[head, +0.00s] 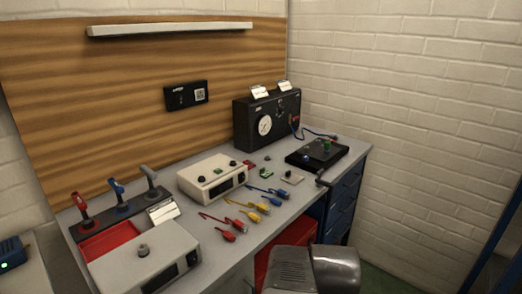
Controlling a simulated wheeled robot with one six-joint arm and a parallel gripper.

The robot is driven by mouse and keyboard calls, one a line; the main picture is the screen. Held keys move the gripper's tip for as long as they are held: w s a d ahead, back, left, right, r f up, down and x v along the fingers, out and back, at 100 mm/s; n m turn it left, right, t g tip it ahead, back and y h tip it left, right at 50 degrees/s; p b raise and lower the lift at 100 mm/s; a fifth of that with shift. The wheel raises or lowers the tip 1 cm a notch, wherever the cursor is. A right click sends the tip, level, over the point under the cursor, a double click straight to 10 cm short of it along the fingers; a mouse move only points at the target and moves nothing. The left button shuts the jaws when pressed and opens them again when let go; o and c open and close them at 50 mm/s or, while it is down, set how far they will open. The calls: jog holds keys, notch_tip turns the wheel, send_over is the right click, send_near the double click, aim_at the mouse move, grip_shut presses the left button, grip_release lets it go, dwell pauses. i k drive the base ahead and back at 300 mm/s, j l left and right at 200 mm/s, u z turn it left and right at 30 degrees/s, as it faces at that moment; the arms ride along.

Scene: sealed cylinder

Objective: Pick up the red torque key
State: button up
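The red torque key (81,209) stands upright at the left end of a dark rack (123,217) on the workbench, at the left of the head view. A blue key (117,191) and a grey key (150,181) stand in a row to its right in the same rack. The red key's loop-shaped handle is at the top, and its lower end is hidden in the rack. My gripper's fingers do not show in the head view. A grey rounded metal part at the bottom edge may be mine, but I cannot tell.
A red tray (106,241) and a light grey box with a knob (146,256) lie in front of the rack. A white card (163,211) leans nearby. Colored leads (243,204), a white meter (212,176) and a black gauge box (268,118) occupy the bench rightward.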

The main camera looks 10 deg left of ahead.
aim_at(87, 223)
jog(key=u, duration=1.7)
